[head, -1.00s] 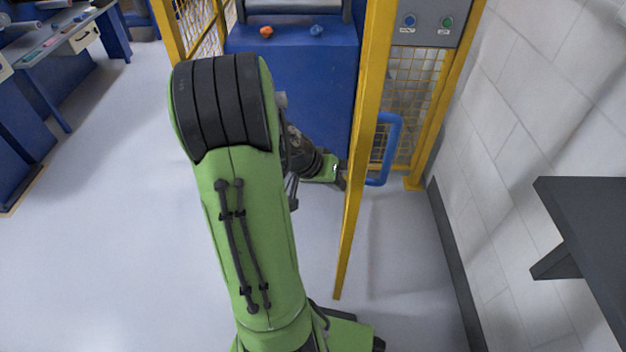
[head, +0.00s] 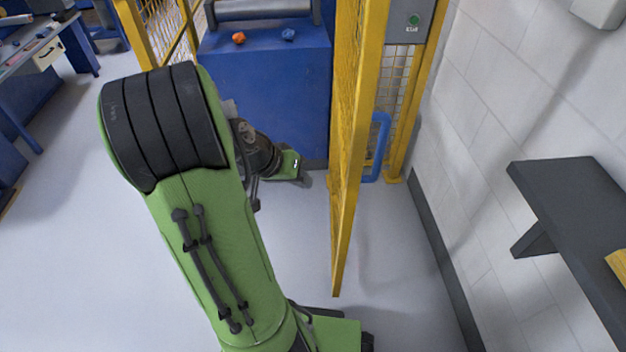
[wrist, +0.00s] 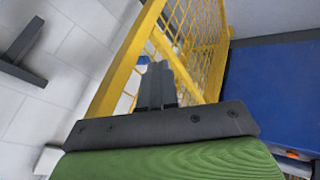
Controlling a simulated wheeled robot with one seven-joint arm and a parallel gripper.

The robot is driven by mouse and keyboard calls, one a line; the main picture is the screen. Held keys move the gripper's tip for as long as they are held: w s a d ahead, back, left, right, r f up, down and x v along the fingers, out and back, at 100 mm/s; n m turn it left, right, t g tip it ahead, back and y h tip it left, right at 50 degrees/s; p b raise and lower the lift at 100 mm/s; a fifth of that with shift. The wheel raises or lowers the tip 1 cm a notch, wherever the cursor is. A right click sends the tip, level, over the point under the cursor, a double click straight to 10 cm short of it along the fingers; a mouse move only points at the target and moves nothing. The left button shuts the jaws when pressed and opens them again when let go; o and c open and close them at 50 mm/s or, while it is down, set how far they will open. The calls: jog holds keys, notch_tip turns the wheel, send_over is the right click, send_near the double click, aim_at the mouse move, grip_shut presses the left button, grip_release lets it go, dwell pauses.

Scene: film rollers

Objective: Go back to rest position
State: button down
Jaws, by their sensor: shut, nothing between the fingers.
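My gripper (head: 304,176) is at the end of my green arm in the head view, low in front of the blue machine and left of the open yellow gate's free edge. It also shows in the wrist view (wrist: 157,70), with its dark fingers together and nothing between them. The yellow mesh gate (head: 344,180) stands beyond the fingers in the wrist view (wrist: 124,60). The gripper looks apart from the blue handle (head: 378,145) on the far side of the gate.
The blue machine (head: 265,85) bears an orange knob (head: 239,38) and a blue knob (head: 288,35). A green button (head: 413,21) is on the grey panel. A dark shelf (head: 575,190) juts from the white wall at right. Floor at left (head: 70,230) is clear.

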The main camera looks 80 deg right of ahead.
jog(key=p+v, duration=0.1)
jog(key=v, duration=0.4)
jog(key=shift+s+a+f, duration=0.1)
jog(key=shift+a, duration=0.05)
